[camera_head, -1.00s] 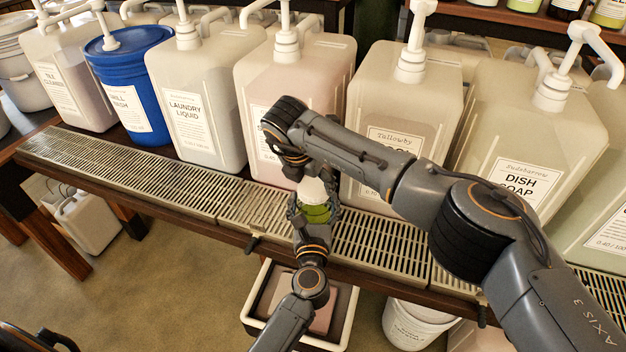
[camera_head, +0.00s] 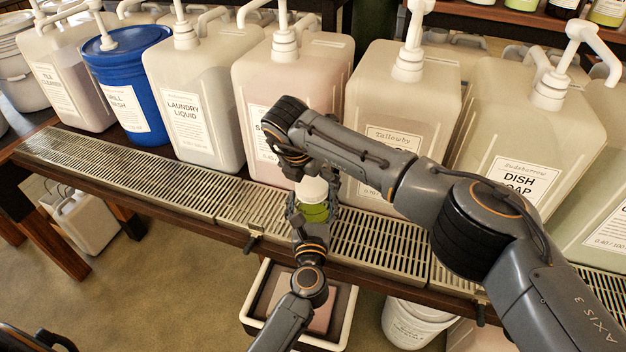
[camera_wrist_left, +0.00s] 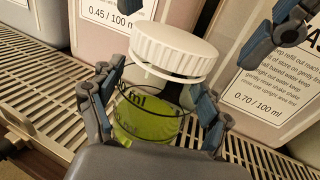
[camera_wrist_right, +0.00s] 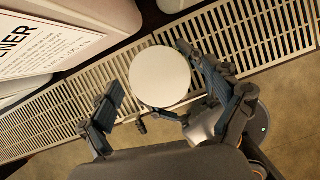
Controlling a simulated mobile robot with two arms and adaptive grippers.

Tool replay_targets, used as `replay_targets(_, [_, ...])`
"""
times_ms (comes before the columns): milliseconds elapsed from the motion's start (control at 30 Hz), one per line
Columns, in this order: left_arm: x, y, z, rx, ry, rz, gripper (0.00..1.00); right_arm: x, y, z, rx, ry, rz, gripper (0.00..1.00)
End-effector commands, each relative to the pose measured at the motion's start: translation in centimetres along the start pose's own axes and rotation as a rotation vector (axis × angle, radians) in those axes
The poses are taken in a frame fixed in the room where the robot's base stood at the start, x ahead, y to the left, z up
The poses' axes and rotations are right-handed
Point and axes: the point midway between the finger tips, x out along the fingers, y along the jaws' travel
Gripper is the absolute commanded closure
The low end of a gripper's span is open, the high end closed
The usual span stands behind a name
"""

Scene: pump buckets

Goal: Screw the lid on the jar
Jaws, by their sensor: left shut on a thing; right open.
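The jar (camera_wrist_left: 150,118) is clear, with green liquid in it and a printed label, and is held roughly upright over the drain grate. My left gripper (camera_wrist_left: 155,105) is shut around the jar's body; in the head view this gripper (camera_head: 308,222) comes from below. The white ribbed lid (camera_wrist_left: 174,50) sits on top of the jar; in the left wrist view it looks slightly tilted, and I cannot tell how tightly it is seated. The lid shows from above as a round disc in the right wrist view (camera_wrist_right: 160,77). My right gripper (camera_wrist_right: 155,95) is open, its fingers apart on either side of the lid.
A slatted metal grate (camera_head: 130,178) runs along the bench front. Large pump containers, including laundry liquid (camera_head: 190,110), a blue bucket (camera_head: 128,80) and dish soap (camera_head: 530,140), stand close behind. A white-rimmed tray (camera_head: 340,325) and a white bucket (camera_head: 412,325) are below.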

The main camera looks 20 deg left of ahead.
Motion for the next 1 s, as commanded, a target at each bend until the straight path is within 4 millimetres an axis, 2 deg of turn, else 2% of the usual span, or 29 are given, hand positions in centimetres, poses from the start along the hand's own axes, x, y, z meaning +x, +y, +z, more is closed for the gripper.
replay_targets(300, [-0.02, -0.03, -0.03, 0.000, 0.001, 0.000, 0.70, 0.03, -0.22, 0.16, -0.470, 0.000, 0.195, 0.10])
replay_targets(500, [-0.02, -0.03, -0.03, 0.000, 0.001, -0.001, 0.70, 0.00, -0.18, 0.15, -0.724, 0.000, 0.302, 0.10])
replay_targets(800, [-0.02, 0.00, -0.04, 0.000, 0.001, 0.000, 0.70, -0.01, -0.10, 0.10, -1.049, 0.001, 0.438, 0.10])
replay_targets(1000, [-0.01, 0.01, -0.05, 0.000, 0.001, 0.000, 0.70, -0.05, -0.07, 0.07, -1.160, 0.000, 0.481, 0.10])
